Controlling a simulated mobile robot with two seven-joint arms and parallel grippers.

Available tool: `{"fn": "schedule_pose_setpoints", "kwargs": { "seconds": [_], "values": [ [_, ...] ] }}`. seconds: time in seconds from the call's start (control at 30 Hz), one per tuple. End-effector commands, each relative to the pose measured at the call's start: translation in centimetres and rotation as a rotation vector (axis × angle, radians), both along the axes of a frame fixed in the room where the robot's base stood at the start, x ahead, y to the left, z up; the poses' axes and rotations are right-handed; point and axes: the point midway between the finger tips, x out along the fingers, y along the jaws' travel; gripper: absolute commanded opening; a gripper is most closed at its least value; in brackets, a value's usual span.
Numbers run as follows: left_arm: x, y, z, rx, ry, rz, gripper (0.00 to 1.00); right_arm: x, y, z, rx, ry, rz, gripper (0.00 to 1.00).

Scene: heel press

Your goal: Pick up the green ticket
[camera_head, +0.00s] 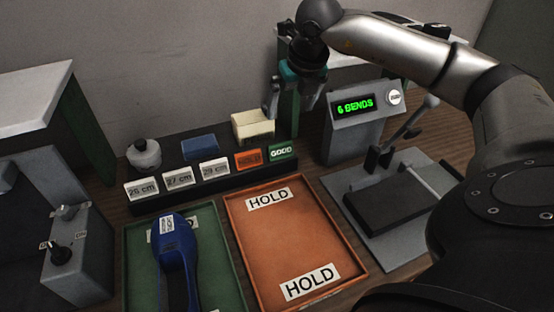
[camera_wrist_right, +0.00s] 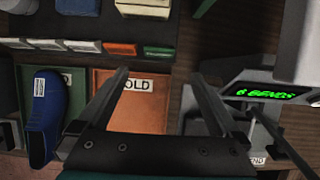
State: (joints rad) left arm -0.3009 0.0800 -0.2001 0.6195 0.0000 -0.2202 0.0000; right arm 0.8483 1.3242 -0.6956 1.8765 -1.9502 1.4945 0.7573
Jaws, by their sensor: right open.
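The green ticket (camera_head: 282,151), marked GOOD, stands at the right end of a row of tickets on the front of the black rack (camera_head: 235,182). It also shows near the top of the right wrist view (camera_wrist_right: 157,52). My right gripper (camera_head: 289,108) is open and empty, fingers pointing down, above and behind the ticket in the head view. In the right wrist view, its two fingers (camera_wrist_right: 158,78) are spread apart, with the ticket beyond the tips. My left gripper is not in view.
An orange ticket (camera_head: 248,160) sits left of the green one, then white size tickets (camera_head: 215,169). A cream block (camera_head: 253,124) stands behind. A blue boot (camera_head: 177,250) lies in the green tray (camera_head: 216,279). The orange HOLD tray (camera_head: 292,235) looks empty. A display unit (camera_head: 352,125) reads 6 BENDS.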

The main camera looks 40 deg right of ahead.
Motion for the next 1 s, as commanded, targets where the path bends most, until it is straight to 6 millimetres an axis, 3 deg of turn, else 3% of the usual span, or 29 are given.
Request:
{"fn": "schedule_pose_setpoints", "kwargs": {
  "seconds": [0.03,0.27,0.63,1.0],
  "values": [
    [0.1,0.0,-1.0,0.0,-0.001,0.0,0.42,0.0,0.0,-1.0,0.001,0.0,0.0,1.0],
    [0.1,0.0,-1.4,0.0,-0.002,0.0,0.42,0.4,-0.1,-2.5,0.003,0.002,0.0,1.0],
    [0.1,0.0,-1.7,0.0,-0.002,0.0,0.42,3.1,-0.9,-9.1,0.003,0.002,0.0,1.0],
    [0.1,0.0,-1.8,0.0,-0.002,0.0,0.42,4.2,-1.3,-12.2,0.002,0.003,0.0,1.0]
  ]
}}
